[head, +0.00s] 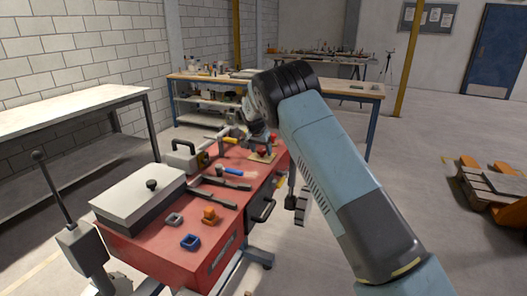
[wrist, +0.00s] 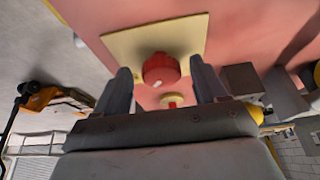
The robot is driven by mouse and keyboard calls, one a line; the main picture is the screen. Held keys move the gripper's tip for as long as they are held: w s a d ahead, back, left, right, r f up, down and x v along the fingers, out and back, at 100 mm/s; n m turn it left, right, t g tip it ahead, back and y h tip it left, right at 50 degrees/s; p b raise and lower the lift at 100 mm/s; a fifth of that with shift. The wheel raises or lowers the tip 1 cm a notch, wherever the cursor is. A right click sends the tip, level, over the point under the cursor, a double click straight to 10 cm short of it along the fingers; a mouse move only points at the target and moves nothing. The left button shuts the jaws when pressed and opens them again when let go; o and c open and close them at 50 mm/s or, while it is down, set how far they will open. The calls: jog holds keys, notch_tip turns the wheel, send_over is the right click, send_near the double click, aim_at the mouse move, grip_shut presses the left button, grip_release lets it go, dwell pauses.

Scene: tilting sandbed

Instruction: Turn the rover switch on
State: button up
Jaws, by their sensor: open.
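A red rotary switch (wrist: 160,69) with a white mark sits on a beige plate (wrist: 125,45) in the wrist view. The plate also shows in the head view (head: 262,157), at the far right of the red bench top, with small red parts on it. My gripper (wrist: 161,68) is open, its two dark fingers on either side of the red switch. I cannot tell whether they touch it. A second, smaller red part (wrist: 172,100) shows between the fingers, closer to the palm and partly hidden. In the head view my gripper (head: 258,140) is small and partly hidden by my arm.
The red bench top (head: 160,243) carries a grey-white box (head: 138,196), orange and blue blocks (head: 210,214), dark-handled tools (head: 220,183) and a dark-handled case (head: 182,158). A lever (head: 55,190) stands at the left. Floor is clear at the right, before pallets (head: 490,185).

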jog(key=v, duration=1.3)
jog(key=shift+r, duration=0.3)
jog(key=shift+s, duration=0.15)
